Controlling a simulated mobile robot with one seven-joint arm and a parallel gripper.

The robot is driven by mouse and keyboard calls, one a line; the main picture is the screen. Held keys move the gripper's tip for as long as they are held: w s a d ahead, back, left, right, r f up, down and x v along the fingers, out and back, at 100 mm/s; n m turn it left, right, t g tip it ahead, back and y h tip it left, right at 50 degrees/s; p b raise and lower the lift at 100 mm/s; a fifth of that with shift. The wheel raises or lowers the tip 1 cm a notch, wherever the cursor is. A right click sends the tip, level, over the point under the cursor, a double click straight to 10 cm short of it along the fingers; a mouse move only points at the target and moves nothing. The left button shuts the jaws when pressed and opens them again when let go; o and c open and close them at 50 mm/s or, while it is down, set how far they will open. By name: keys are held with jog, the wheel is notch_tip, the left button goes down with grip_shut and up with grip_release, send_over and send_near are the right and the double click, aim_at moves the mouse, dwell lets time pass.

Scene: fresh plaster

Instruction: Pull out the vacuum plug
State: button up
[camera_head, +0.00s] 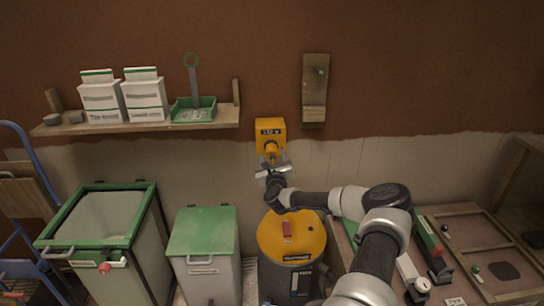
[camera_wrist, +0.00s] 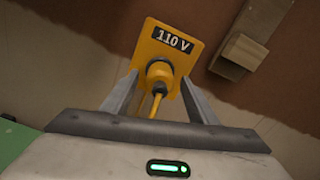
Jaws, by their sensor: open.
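A yellow wall socket box (camera_head: 269,132) marked "110 V" is fixed to the wall. It also shows in the wrist view (camera_wrist: 190,57). The vacuum plug (camera_wrist: 160,72) sits in the front of the box, with a dark ring around a yellow body and a yellow cord (camera_wrist: 157,104) hanging down. My gripper (camera_wrist: 160,90) is open, with one finger on each side of the plug and cord. A small gap shows on both sides. In the head view my gripper (camera_head: 272,165) is just below the box and partly hides the plug. The yellow-topped vacuum (camera_head: 290,240) stands below.
A shelf (camera_head: 190,118) with two white packages and a green tray is on the left. A wooden bracket (camera_head: 314,92) hangs right of the socket. Green-lidded bin (camera_head: 204,232) and open green-rimmed bin (camera_head: 62,225) stand below left. A cluttered bench (camera_head: 465,240) is at right.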

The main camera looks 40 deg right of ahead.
jog(key=shift+x, duration=0.85)
